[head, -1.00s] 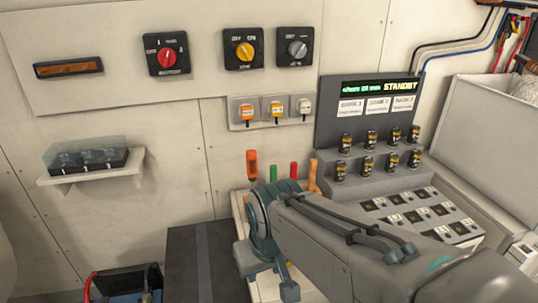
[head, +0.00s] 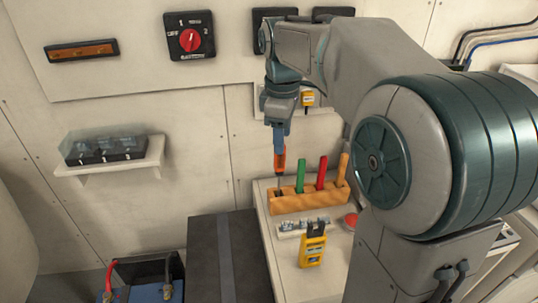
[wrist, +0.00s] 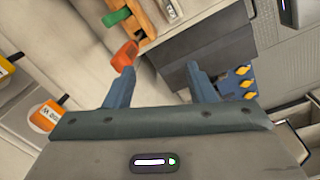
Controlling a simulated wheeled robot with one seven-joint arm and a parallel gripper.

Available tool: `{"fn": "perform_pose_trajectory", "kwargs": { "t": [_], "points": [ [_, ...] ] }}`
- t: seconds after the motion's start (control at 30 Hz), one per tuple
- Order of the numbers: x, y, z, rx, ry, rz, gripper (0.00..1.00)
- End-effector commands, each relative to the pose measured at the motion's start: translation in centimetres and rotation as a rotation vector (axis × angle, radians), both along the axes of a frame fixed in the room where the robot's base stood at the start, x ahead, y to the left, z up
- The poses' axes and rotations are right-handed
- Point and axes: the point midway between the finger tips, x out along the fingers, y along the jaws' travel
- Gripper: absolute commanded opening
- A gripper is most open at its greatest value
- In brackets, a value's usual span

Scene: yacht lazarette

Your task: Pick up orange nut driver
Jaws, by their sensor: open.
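The orange nut driver (head: 279,163) stands upright at the left end of a wooden rack (head: 310,201), its thin shaft going down to the rack. My gripper (head: 279,146) points down just above the orange handle, and its fingers overlap the handle's top in the head view. In the wrist view the jaws (wrist: 158,74) are apart with nothing between them. The orange handle (wrist: 124,56) shows at the tip of the left finger, not centred in the gap. Whether the finger touches it I cannot tell.
A green handle (head: 300,176), a red handle (head: 321,172) and a yellow-orange handle (head: 343,169) stand to its right in the rack. A yellow meter (head: 312,247) is in front. Wall switches (head: 189,37) and a small shelf (head: 112,165) are to the left.

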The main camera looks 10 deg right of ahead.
Motion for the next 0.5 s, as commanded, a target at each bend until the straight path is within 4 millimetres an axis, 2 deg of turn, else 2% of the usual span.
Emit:
{"fn": "perform_pose_trajectory", "kwargs": {
  "t": [0.03,0.2,0.4,0.5],
  "points": [
    [1.6,0.0,0.8,0.001,0.015,0.073,0.50],
    [5.0,-0.2,2.3,0.009,0.056,0.302,0.50],
    [6.9,-0.3,3.0,0.021,0.077,0.444,0.50],
    [7.1,-0.4,2.5,0.023,0.081,0.466,0.50]
  ]
}}
